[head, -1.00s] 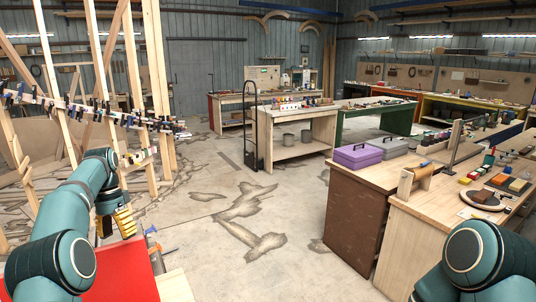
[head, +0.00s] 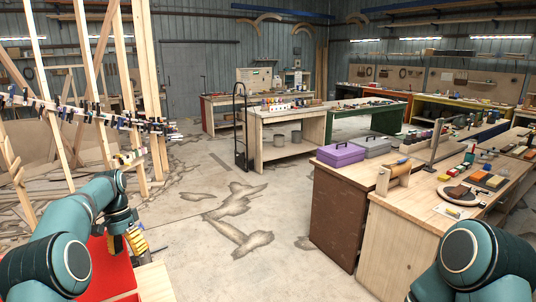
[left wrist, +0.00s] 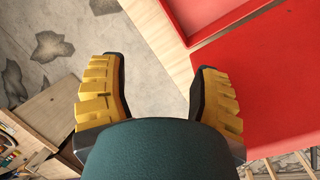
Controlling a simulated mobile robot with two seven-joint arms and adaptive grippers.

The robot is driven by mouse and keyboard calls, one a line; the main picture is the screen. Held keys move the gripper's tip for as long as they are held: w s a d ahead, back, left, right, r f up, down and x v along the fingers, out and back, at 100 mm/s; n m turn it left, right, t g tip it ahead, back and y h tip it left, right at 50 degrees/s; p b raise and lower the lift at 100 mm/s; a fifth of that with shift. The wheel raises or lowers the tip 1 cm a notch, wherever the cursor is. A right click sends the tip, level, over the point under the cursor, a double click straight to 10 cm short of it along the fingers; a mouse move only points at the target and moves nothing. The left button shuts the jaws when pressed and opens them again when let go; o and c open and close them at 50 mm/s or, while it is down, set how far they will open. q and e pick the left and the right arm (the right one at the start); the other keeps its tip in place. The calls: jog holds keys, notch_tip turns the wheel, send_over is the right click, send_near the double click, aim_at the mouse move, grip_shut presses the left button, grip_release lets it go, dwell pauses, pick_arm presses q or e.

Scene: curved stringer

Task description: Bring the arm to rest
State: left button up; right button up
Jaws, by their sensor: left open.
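My left arm comes in from the left in the head view, bent at the elbow. My left gripper (head: 137,241) points down beside the red surface (head: 108,275) at the lower left. In the left wrist view the left gripper (left wrist: 158,80) shows its two yellow ribbed fingers spread apart with nothing between them. The red surface (left wrist: 265,85) lies to the right of the fingers there, with a pale wooden edge beside it. My right arm shows only as a teal joint at the lower right of the head view; its gripper is out of the frame.
A wooden frame with a clamped curved strip (head: 85,117) stands at the left, near my left arm. A workbench with a purple toolbox (head: 341,154) stands at the right. The stained concrete floor (head: 200,210) between them is clear.

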pick_arm(q)
jog(key=s+d+f+n+t+h, duration=0.1)
jog(key=s+d+f, duration=0.2)
jog(key=d+f, duration=0.65)
jog(key=s+d+f+n+t, duration=0.1)
jog(key=s+d+f, duration=0.35)
jog(key=f, duration=0.75)
jog(key=s+d+f+n+t+h, duration=0.1)
jog(key=s+d+f, duration=0.1)
jog(key=s+d, duration=0.65)
jog(key=s+d+f+n+t, duration=0.15)
jog(key=s+d, duration=0.45)
jog(key=s, duration=0.6)
notch_tip(320, 180, down, 11)
jog(key=b, duration=0.9)
jog(key=shift+b, duration=0.3)
pick_arm(e)
notch_tip(320, 180, down, 11)
jog(key=shift+s+a+r, duration=0.2)
jog(key=shift+a, duration=0.15)
pick_arm(q)
jog(key=shift+s+r, duration=0.1)
jog(key=shift+c, duration=0.4)
pick_arm(e)
jog(key=shift+c, duration=0.3)
